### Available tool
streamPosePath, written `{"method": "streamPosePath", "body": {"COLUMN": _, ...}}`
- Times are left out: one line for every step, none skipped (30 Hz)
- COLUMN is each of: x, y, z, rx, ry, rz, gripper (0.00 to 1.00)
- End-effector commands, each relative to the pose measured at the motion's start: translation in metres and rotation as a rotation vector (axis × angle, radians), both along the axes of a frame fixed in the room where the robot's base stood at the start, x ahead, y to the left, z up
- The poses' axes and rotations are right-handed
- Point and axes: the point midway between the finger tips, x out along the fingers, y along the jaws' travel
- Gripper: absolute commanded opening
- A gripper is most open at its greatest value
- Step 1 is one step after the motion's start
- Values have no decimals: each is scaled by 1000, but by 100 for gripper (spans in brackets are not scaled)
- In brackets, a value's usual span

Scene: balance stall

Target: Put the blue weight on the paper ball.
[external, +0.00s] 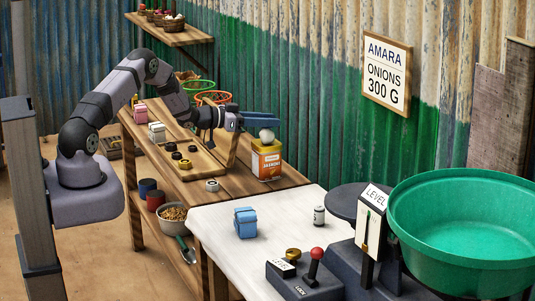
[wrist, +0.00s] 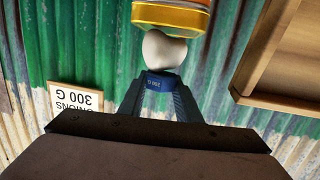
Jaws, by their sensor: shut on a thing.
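The blue weight (wrist: 158,82) sits between the fingertips of my gripper (wrist: 156,92) in the wrist view, where the scene appears upside down. The white paper ball (external: 267,135) rests on top of an orange and yellow tin (external: 266,162) in the external view. In the wrist view the paper ball (wrist: 164,50) lies between the tin's gold lid (wrist: 172,16) and the blue weight. The weight is right at the ball's top; I cannot tell whether they touch. My gripper (external: 268,119) also shows in the external view just above the ball, and its fingers largely hide the weight there.
A wooden board (external: 200,160) with dark weights lies left of the tin. A scale with a green basin (external: 470,230) stands at right. The corrugated wall (external: 320,80) is close behind.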

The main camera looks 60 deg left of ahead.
Motion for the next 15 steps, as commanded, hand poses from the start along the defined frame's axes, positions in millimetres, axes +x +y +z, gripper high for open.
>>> {"method": "streamPosePath", "body": {"x": 0, "y": 0, "z": 2, "rx": 1, "ry": -3, "rz": 0, "gripper": 0}}
{"method": "streamPosePath", "body": {"x": 0, "y": 0, "z": 2, "rx": 1, "ry": -3, "rz": 0, "gripper": 0}}
{"method": "streamPosePath", "body": {"x": 0, "y": 0, "z": 2, "rx": 1, "ry": -3, "rz": 0, "gripper": 0}}
{"method": "streamPosePath", "body": {"x": 0, "y": 0, "z": 1, "rx": 1, "ry": -3, "rz": 0, "gripper": 0}}
{"method": "streamPosePath", "body": {"x": 0, "y": 0, "z": 1, "rx": 1, "ry": -3, "rz": 0, "gripper": 0}}
{"method": "streamPosePath", "body": {"x": 0, "y": 0, "z": 1, "rx": 1, "ry": -2, "rz": 0, "gripper": 0}}
{"method": "streamPosePath", "body": {"x": 0, "y": 0, "z": 0, "rx": 1, "ry": -2, "rz": 0, "gripper": 0}}
{"method": "streamPosePath", "body": {"x": 0, "y": 0, "z": -1, "rx": 1, "ry": -2, "rz": 0, "gripper": 0}}
{"method": "streamPosePath", "body": {"x": 0, "y": 0, "z": -2, "rx": 1, "ry": -2, "rz": 0, "gripper": 0}}
{"method": "streamPosePath", "body": {"x": 0, "y": 0, "z": -3, "rx": 0, "ry": 0, "rz": 0, "gripper": 35}}
{"method": "streamPosePath", "body": {"x": 0, "y": 0, "z": -2, "rx": 0, "ry": 0, "rz": 0, "gripper": 42}}
{"method": "streamPosePath", "body": {"x": 0, "y": 0, "z": -2, "rx": 0, "ry": 0, "rz": 0, "gripper": 49}}
{"method": "streamPosePath", "body": {"x": 0, "y": 0, "z": -2, "rx": 0, "ry": 0, "rz": 0, "gripper": 49}}
{"method": "streamPosePath", "body": {"x": 0, "y": 0, "z": -2, "rx": 0, "ry": 0, "rz": 0, "gripper": 49}}
{"method": "streamPosePath", "body": {"x": 0, "y": 0, "z": -2, "rx": 0, "ry": 0, "rz": 0, "gripper": 49}}
